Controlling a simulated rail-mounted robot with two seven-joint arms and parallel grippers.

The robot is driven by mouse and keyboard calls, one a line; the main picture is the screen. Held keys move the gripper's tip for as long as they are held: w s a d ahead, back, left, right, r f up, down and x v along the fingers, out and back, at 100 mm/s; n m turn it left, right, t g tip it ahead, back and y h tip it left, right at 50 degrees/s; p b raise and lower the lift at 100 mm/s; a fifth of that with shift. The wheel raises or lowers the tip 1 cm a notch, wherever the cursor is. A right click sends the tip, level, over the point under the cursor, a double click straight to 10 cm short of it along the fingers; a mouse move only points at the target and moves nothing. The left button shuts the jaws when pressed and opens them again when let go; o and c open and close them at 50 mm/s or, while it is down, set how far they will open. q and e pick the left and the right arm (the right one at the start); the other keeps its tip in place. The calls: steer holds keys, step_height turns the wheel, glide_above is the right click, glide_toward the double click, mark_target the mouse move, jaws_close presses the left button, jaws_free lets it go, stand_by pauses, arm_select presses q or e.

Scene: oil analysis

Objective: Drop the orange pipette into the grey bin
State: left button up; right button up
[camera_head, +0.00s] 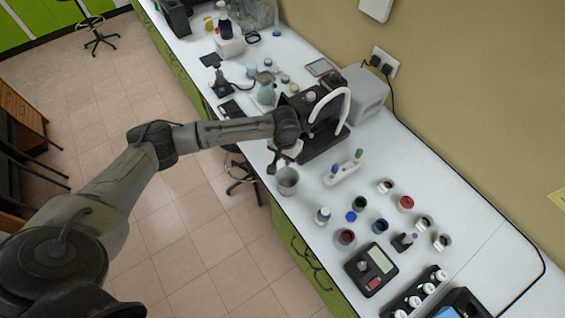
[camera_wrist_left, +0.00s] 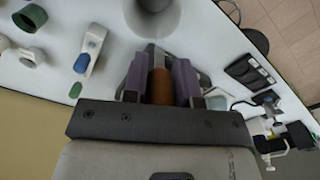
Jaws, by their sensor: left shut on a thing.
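My left gripper (camera_head: 282,160) is shut on the orange pipette (camera_wrist_left: 160,86). In the left wrist view the pipette's orange-brown body sits between the two fingers of the gripper (camera_wrist_left: 160,72), and a paler part points toward the bin. The grey bin (camera_head: 288,183) is a small cylinder near the front edge of the bench. The gripper is right beside its far side in the head view. In the wrist view the bin (camera_wrist_left: 155,20) lies just beyond the fingertips. I cannot tell whether the pipette's tip is over its opening. My right gripper is not in view.
Several jars and caps and a dark scale (camera_head: 371,269) lie further right. A black machine (camera_head: 318,125) stands behind the gripper. The bench edge is close to the bin.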

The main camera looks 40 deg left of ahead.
arm_select(q)
steer(key=shift+w+d+f+m, duration=0.15)
steer(key=shift+w+d+m, duration=0.05)
steer(key=shift+d+m, duration=0.4)
steer(key=shift+a+f, duration=0.1)
steer(key=shift+f, duration=0.05)
step_height(320, 180, down, 6)
steer(key=b, duration=0.3)
steer(key=shift+r, duration=0.2)
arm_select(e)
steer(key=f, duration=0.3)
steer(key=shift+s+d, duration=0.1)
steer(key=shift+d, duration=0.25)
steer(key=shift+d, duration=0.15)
arm_select(q)
steer(key=shift+p, duration=0.5)
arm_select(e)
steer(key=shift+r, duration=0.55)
